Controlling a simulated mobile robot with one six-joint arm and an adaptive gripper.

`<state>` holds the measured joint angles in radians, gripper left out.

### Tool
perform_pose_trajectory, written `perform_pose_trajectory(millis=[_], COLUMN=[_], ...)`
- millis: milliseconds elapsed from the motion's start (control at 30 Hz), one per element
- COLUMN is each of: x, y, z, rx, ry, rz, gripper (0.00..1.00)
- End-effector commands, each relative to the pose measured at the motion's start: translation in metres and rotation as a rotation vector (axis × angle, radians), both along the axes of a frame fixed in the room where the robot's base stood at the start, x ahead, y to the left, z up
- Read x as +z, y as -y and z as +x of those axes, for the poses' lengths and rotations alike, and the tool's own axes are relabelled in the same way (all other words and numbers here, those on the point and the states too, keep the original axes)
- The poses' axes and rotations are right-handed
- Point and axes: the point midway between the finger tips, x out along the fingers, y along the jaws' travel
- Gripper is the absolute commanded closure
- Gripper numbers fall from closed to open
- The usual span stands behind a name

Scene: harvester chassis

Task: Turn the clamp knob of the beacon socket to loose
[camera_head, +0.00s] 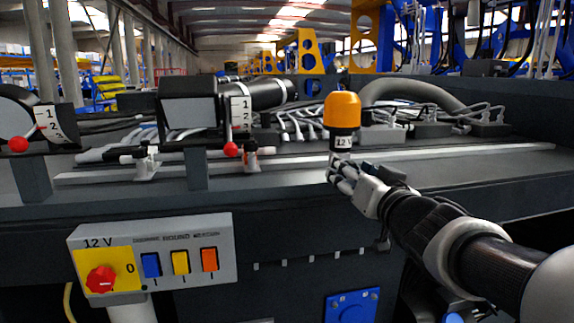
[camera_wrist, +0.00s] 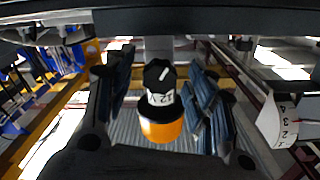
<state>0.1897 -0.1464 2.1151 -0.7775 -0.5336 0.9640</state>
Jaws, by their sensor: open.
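The beacon has an orange dome (camera_head: 342,110) above a black socket with a white "12 V" label (camera_head: 343,142), upright on the grey deck. My gripper (camera_head: 338,168) is just below that label, at the foot of the socket. In the wrist view the beacon appears upside down, its orange dome (camera_wrist: 161,127) lowest. The black clamp knob (camera_wrist: 157,71) with a white pointer line faces the camera. My gripper (camera_wrist: 156,82) is open, with a finger on each side of the knob and socket, apparently apart from them. In the head view my fingers hide the knob.
A 12 V switch box (camera_head: 219,254) with a red rotary knob (camera_head: 101,279) and coloured rockers hangs on the front. Two numbered dials with red-ball levers (camera_head: 230,149) stand left of the beacon. Hoses and cables (camera_head: 420,92) lie behind it.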

Motion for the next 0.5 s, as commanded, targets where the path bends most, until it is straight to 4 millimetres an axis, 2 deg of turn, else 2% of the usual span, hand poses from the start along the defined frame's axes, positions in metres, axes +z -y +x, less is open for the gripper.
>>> perform_pose_trajectory(millis=[333,500], x=[-0.0002,-0.0002], y=[0.0006,0.0006], z=[-0.0006,-0.0006], rx=[0.0,0.0], ry=[0.0,-0.001], rz=[0.0,0.0], gripper=[0.49,0.61])
